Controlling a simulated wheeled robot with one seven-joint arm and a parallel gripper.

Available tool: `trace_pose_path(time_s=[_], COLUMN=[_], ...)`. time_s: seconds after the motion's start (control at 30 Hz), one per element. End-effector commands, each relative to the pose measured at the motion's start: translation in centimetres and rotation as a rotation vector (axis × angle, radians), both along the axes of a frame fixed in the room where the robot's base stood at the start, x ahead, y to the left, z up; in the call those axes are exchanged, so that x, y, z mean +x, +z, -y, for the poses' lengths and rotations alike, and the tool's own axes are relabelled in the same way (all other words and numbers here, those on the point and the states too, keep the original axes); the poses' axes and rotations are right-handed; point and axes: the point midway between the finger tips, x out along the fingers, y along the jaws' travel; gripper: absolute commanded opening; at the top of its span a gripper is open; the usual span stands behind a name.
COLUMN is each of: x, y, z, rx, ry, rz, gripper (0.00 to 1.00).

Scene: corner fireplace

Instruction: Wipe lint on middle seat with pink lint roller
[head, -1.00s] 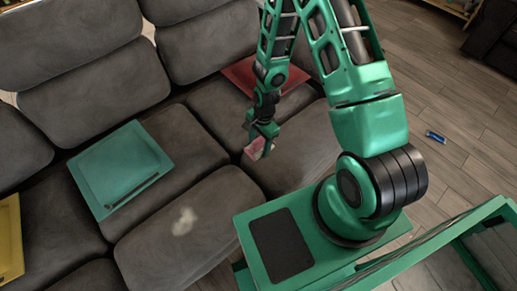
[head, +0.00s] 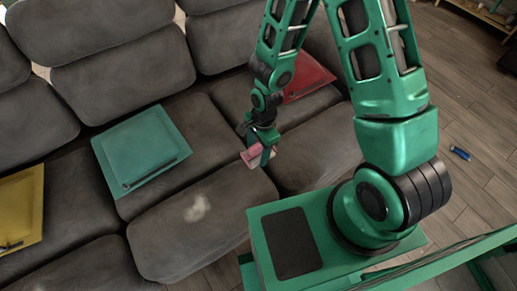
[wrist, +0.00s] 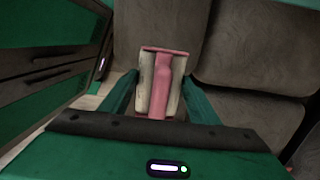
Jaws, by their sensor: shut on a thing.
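My gripper (head: 262,155) is shut on the pink lint roller (head: 251,156), held above the front edge of the sofa, near the gap between the middle and right seats. In the wrist view the roller (wrist: 162,85) sits between the two green fingers, with its pink handle toward the palm and pale sides showing. A pale, fuzzy patch of lint (head: 197,208) lies on the middle seat (head: 165,238) of the dark grey sofa. The lint is left of and nearer than my gripper, apart from the roller.
A teal square mat (head: 140,150) with a dark pen-like item lies behind the lint. A red mat (head: 310,77) lies on the right seat and a yellow one (head: 20,205) at the left. A blue cylinder (head: 460,153) lies on the wooden floor.

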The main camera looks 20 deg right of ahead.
Motion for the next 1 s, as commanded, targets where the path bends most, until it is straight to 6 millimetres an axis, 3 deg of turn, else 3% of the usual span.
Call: trace_pose_path(time_s=[0.03,0.1,0.37,0.57,1.0], x=[0.0,0.0,1.1,5.1,14.0], y=[0.0,0.0,0.2,1.4,7.1], z=[0.0,0.0,0.5,3.0,11.7], rx=[0.0,0.0,-0.005,-0.024,-0.031], ry=[0.0,0.0,0.053,0.282,0.932], rz=[0.0,0.0,0.007,0.023,0.015], gripper=[0.53,0.38,0.38,0.38,0.38])
